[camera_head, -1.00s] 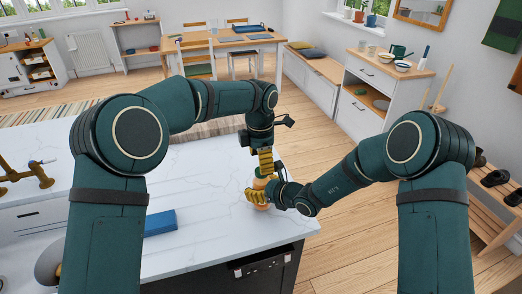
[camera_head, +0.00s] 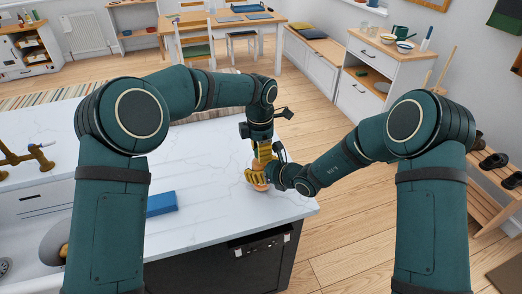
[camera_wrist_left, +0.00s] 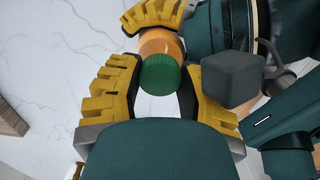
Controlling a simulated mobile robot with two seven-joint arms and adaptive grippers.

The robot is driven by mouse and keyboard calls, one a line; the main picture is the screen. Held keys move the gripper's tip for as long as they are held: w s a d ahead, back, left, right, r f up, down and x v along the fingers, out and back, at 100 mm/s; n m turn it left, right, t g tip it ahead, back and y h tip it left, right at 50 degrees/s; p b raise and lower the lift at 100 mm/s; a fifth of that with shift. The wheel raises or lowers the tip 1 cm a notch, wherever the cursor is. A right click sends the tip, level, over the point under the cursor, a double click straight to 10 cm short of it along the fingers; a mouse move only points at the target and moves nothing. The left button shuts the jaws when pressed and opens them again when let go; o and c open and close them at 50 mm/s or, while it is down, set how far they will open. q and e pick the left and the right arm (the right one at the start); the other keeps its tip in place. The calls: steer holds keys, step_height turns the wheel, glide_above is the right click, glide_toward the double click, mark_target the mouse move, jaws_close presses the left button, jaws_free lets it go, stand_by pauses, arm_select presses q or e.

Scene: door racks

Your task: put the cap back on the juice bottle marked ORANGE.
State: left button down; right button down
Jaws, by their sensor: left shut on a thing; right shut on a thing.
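The green cap (camera_wrist_left: 160,74) sits between the yellow fingers of my left gripper (camera_wrist_left: 158,92), which is shut on it. The orange bottle (camera_wrist_left: 158,44) shows just beyond the cap, and the cap overlaps its top end. I cannot tell whether the cap is seated. In the head view my left gripper (camera_head: 264,153) points down from above, close over my right gripper (camera_head: 257,178). My right gripper is shut around the bottle (camera_head: 261,187) from the side. The bottle stands near the counter's right edge, mostly covered by the fingers. Its marking cannot be read.
The white marble counter (camera_head: 215,220) is mostly clear. A blue block (camera_head: 161,203) lies on it to the left. A brass tap (camera_head: 28,157) and a sink are at the far left. A dining table and a white cabinet (camera_head: 362,90) stand farther back.

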arm_select(q)
steer(key=m, duration=1.6)
steer(key=shift+a, duration=0.1)
steer(key=c, duration=0.6)
jaws_free()
